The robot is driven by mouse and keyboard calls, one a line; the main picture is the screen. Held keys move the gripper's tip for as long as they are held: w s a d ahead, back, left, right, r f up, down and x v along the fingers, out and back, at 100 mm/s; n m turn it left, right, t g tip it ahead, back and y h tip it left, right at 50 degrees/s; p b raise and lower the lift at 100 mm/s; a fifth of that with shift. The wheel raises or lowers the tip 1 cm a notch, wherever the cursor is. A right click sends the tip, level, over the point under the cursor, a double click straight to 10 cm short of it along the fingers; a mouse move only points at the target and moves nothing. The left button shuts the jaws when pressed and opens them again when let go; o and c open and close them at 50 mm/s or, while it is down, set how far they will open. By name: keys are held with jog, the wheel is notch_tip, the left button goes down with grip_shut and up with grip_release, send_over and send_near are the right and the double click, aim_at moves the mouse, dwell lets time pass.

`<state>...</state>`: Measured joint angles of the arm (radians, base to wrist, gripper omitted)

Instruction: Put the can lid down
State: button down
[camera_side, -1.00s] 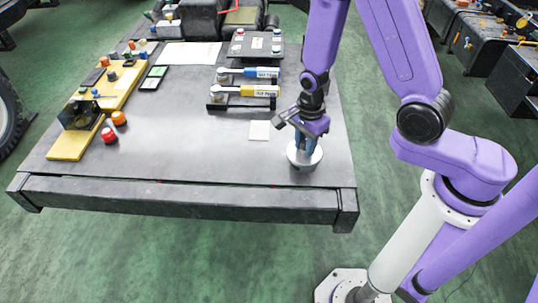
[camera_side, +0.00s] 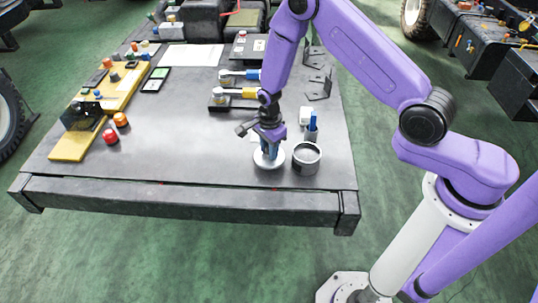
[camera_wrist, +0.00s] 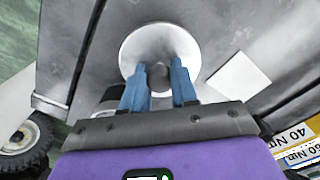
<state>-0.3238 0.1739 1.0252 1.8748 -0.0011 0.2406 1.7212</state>
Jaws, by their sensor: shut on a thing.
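The can lid (camera_side: 268,160), a round pale disc, is under my gripper (camera_side: 268,148) near the front right of the table. My gripper is shut on the lid's middle. The wrist view shows the blue fingertips (camera_wrist: 159,72) at the knob of the lid (camera_wrist: 150,42). The lid looks level and low over the tabletop; I cannot tell whether it touches. The open grey can (camera_side: 306,158) stands upright just right of the lid in the side view.
A white square (camera_wrist: 238,77) lies beside the lid. A holder with a blue item (camera_side: 312,125) stands behind the can. Torque wrenches (camera_side: 240,93) lie farther back. Red (camera_side: 110,136) and orange caps (camera_side: 120,119) are at left. The table (camera_side: 190,150) is bare left of the lid.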

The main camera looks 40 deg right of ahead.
jog(key=shift+f, duration=1.65)
jog(key=shift+f, duration=0.1)
jog(key=c, duration=0.9)
grip_release()
jog(key=shift+w, duration=0.1)
jog(key=shift+o, duration=0.2)
notch_tip(320, 180, up, 12)
jog(key=shift+r, duration=0.1)
jog(key=shift+r, duration=0.1)
